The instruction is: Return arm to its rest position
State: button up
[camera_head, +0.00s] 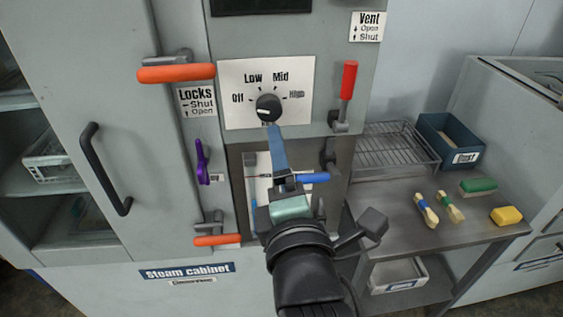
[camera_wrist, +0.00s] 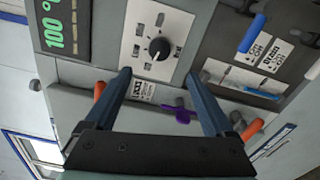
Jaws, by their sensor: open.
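My gripper (camera_head: 273,128) is in front of the steam cabinet (camera_head: 120,240), its fingers pointing up toward the dial panel. In the wrist view, my gripper (camera_wrist: 157,78) is open, with two blue fingers apart and nothing between them. The black dial knob (camera_head: 268,107) sits just past the fingertips in the head view. In the wrist view, the knob (camera_wrist: 159,48) lies beyond the fingers, and I see no contact. My arm reaches up from the bottom of the head view and hides part of the cabinet's lower front.
Orange lock handles (camera_head: 176,73), a purple lever (camera_head: 202,162), a red vent lever (camera_head: 348,80) and a blue handle (camera_head: 312,178) stick out near my gripper. A side table (camera_head: 400,235) at right holds a wire rack (camera_head: 390,148), a blue bin (camera_head: 445,138) and brushes.

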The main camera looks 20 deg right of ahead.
dwell(0.3)
jog(key=s+a+r+m+t+y, duration=0.1)
jog(key=a+r+m, duration=0.4)
jog(key=r, duration=0.5)
jog(key=s+a+r+m+t+y+p, duration=0.1)
jog(key=s+a+r+m+t, duration=0.3)
jog(key=r, duration=0.7)
jog(key=s+a+r+m+t+y, duration=0.3)
jog(key=a+r+m+t, duration=0.2)
jog(key=r+m, duration=0.3)
notch_tip(320, 180, up, 3)
jog(key=shift+a+r, duration=0.1)
jog(key=shift+a, duration=0.55)
jog(key=shift+w, duration=0.1)
